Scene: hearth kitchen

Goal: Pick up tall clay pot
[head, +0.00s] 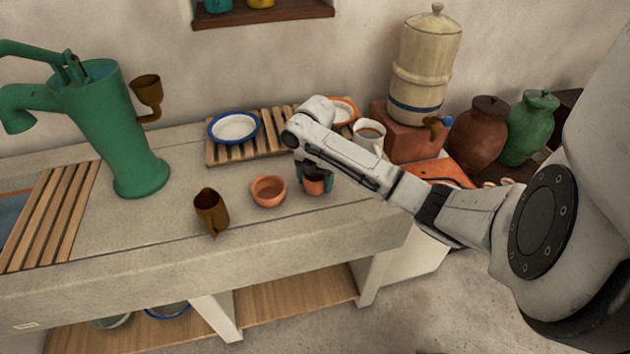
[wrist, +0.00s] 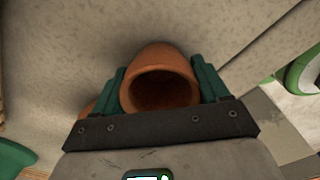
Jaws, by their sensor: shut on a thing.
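The tall clay pot, an orange-brown terracotta cup, is mostly hidden by my gripper in the head view (head: 314,186). In the wrist view the pot (wrist: 160,58) stands between the two teal fingers, its round open mouth facing the camera. My gripper (head: 317,182) is over the counter near its right part, with a finger on each side of the pot. It also shows in the wrist view (wrist: 158,78), shut on the pot. I cannot tell whether the pot's base touches the counter.
A low clay bowl (head: 268,191) sits just left of the pot, with a brown pitcher (head: 211,212) farther left. Behind are a slatted rack (head: 222,153) with a blue-rimmed plate (head: 234,127), and a white mug (head: 369,137). A green pump (head: 117,130) stands left.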

